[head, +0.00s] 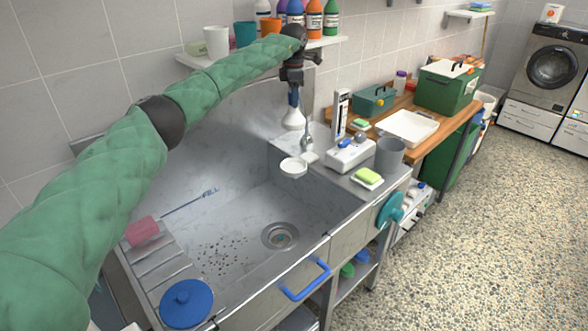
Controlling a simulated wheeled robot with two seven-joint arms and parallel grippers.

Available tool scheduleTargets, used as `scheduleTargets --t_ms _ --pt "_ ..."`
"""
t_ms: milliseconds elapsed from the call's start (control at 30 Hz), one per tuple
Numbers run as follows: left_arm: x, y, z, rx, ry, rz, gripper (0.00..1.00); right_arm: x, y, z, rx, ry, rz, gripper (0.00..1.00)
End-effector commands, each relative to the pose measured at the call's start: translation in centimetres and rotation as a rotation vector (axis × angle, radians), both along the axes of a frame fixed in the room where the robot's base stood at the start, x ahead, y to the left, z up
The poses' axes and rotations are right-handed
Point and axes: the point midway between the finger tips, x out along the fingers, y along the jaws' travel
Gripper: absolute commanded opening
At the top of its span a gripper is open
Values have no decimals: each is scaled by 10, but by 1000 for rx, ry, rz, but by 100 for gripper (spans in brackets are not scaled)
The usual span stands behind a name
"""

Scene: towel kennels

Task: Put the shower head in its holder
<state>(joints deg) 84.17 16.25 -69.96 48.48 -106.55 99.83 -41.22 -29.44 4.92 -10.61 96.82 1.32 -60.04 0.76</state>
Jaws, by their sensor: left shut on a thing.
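My left arm reaches in from the left over the steel tub, and its gripper (293,82) is shut on the shower head (293,117). The shower head has a blue handle and a flared white head that points down. It hangs above the tub's back right corner, in front of the grey splash panel. I cannot make out the holder for certain; the gripper and arm cover part of the wall there. My right gripper is not in view.
A tap (307,135) and a white round dish (293,167) stand near the shower head. A wall shelf (326,41) with bottles and cups is behind my arm. A grey cup (389,155) and a green sponge (368,175) sit on the right ledge.

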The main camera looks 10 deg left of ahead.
Motion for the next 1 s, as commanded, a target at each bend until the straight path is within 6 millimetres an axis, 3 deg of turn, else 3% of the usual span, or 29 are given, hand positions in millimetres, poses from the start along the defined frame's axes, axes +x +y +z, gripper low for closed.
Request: scheduleTargets --t_ms 1000 --pt "0 0 -59 -1 0 0 0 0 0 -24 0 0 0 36"
